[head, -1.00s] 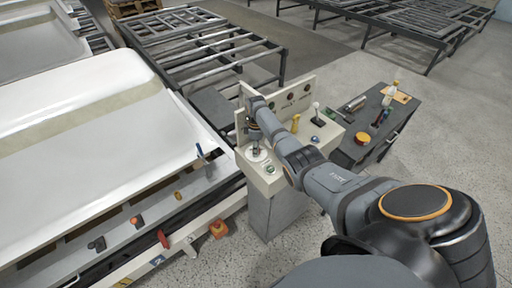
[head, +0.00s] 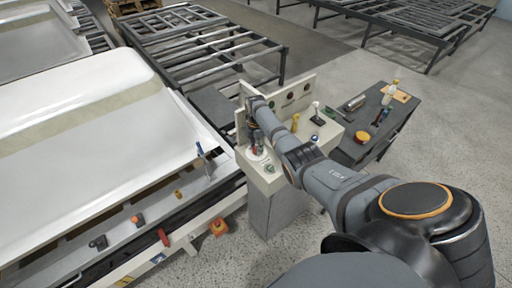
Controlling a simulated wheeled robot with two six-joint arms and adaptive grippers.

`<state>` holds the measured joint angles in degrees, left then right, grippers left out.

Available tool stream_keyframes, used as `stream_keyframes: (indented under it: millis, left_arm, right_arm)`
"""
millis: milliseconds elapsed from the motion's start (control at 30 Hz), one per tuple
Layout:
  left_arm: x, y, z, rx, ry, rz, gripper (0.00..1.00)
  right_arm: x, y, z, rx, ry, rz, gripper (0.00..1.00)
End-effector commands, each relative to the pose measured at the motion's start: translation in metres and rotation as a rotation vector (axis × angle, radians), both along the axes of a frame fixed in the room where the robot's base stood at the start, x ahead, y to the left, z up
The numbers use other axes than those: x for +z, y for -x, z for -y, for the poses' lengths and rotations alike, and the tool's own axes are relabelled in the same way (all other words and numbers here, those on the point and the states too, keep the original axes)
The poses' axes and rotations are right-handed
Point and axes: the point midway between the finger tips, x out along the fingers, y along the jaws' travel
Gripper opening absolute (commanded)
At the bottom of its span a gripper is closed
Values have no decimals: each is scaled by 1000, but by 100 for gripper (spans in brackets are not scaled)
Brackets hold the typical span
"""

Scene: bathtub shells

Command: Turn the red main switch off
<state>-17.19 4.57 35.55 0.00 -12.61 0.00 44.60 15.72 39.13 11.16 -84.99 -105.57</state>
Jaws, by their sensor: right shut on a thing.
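The control console (head: 262,182) stands near the middle of the head view, with a sloped cream top and an upright back panel. My right gripper (head: 257,146) points down over the left part of its top. It is shut on the red main switch (head: 261,150), of which only a small red part shows beside the fingers. A pale round plate lies under the fingers. The gripper hides most of the switch, so its exact angle cannot be told. My left gripper is not in view.
A green button (head: 269,168) sits just in front of the gripper, and a yellow handle (head: 295,122) and black lever (head: 317,114) to its right. A dark side table (head: 372,145) with tools stands right. A white tub shell (head: 80,120) fills the left.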

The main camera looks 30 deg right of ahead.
Motion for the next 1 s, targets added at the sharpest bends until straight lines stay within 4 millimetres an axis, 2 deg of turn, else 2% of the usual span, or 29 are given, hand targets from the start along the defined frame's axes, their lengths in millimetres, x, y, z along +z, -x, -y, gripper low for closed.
stream_keyframes:
  millis: [600, 633, 700, 800, 1000]
  left_arm:
    - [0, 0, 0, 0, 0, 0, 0]
    - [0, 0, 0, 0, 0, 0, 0]
    - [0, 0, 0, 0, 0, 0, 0]
    - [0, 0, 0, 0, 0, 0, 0]
    - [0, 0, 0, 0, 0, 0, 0]
  right_arm:
    - [3, -2, 1, 35, 2, 7, 1]
    - [3, -2, 1, 35, 2, 7, 37]
    - [2, -2, 1, 35, 2, 6, 46]
    - [2, -1, 1, 35, 2, 4, 56]
    - [1, -1, 0, 34, 1, 3, 56]
